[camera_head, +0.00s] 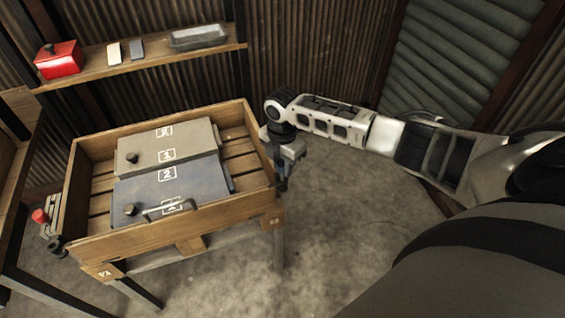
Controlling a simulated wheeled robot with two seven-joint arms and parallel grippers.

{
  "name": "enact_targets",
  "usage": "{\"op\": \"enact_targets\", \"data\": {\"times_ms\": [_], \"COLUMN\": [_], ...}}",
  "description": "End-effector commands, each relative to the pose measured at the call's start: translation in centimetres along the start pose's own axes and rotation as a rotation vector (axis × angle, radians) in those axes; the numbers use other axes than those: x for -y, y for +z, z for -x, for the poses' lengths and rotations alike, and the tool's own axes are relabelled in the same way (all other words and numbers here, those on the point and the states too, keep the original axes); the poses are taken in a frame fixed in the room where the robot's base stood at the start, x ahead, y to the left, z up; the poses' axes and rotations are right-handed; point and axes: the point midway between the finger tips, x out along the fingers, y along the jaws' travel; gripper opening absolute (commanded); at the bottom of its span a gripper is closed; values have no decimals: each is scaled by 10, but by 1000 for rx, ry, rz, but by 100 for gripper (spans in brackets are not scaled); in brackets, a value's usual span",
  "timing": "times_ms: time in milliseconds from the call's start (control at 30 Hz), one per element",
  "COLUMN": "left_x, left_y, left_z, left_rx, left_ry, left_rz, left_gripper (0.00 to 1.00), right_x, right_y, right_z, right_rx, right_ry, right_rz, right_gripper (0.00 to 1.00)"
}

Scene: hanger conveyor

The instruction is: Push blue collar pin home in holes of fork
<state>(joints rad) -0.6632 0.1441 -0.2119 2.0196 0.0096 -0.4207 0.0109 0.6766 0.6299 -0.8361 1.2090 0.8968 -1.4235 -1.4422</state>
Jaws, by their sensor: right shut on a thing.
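My right gripper (283,174) points down just outside the right side of the wooden crate. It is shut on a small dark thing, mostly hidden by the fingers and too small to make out. I cannot make out a blue collar on it. I cannot pick out a pin or a fork with holes anywhere in view. My left gripper is not in view.
The slatted wooden crate (240,221) stands on legs and holds a grey numbered plate (190,143) and a blue-grey one (200,176), both with dark knobs. A red knob (40,216) shows at its left. A shelf (150,62) holds a red box (58,60). Floor at right is clear.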

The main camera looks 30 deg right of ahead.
Motion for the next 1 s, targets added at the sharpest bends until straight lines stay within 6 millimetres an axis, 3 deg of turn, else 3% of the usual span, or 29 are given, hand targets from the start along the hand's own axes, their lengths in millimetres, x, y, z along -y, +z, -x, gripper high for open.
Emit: {"op": "enact_targets", "data": {"times_ms": [1000], "left_x": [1], "left_y": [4], "left_z": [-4], "left_rx": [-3], "left_ry": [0], "left_rz": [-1], "left_gripper": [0], "right_x": [0], "right_y": [0], "right_z": [-12], "right_rx": [0], "right_ry": [1], "right_rz": [1], "right_gripper": [7]}}
